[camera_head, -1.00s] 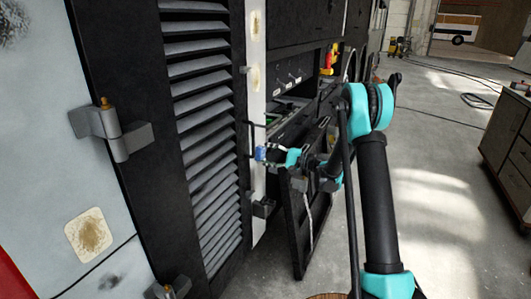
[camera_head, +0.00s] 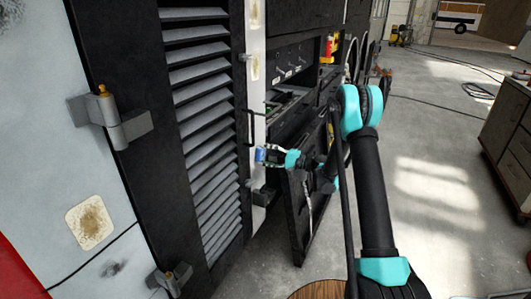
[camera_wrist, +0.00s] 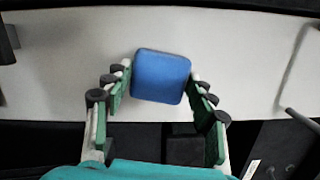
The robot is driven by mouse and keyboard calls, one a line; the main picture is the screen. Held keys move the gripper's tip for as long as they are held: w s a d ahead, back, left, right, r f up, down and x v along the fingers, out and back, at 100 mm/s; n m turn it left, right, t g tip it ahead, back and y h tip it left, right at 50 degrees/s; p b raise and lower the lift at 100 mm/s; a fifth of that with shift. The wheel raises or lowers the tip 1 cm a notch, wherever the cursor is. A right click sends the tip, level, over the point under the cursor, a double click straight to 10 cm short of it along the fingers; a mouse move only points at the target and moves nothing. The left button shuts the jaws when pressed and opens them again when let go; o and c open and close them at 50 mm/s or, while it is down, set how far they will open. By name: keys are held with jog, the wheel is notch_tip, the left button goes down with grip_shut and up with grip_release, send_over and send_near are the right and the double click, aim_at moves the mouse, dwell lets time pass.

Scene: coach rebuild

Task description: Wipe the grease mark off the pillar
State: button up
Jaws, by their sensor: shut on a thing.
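The pillar (camera_head: 257,100) is a narrow white upright strip right of the louvred panel in the head view. It runs as a pale band (camera_wrist: 60,75) across the wrist view. My gripper (camera_head: 264,156) is shut on a blue sponge (camera_wrist: 160,77), its fingers on either side of it. The sponge is at the pillar's face; whether it presses on it I cannot tell. It also shows small in the head view (camera_head: 260,155). I see no clear grease mark on the pillar's bare part in the wrist view; the area behind the sponge is hidden.
A dark louvred panel (camera_head: 200,120) with hinges stands left of the pillar. Brownish patches show on the upper pillar (camera_head: 255,67) and the left panel (camera_head: 90,222). An open dark flap (camera_head: 297,220) hangs beside my arm. A cabinet (camera_head: 505,140) stands right; floor between is clear.

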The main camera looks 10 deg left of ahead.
dwell(0.3)
jog(key=shift+s+d, duration=0.35)
jog(key=shift+d, duration=0.6)
jog(key=shift+s+d, duration=0.3)
jog(key=shift+d, duration=0.6)
jog(key=shift+s+d, duration=0.35)
jog(key=shift+d, duration=0.6)
jog(key=d, duration=0.1)
jog(key=s+d, duration=0.1)
jog(key=shift+d, duration=0.4)
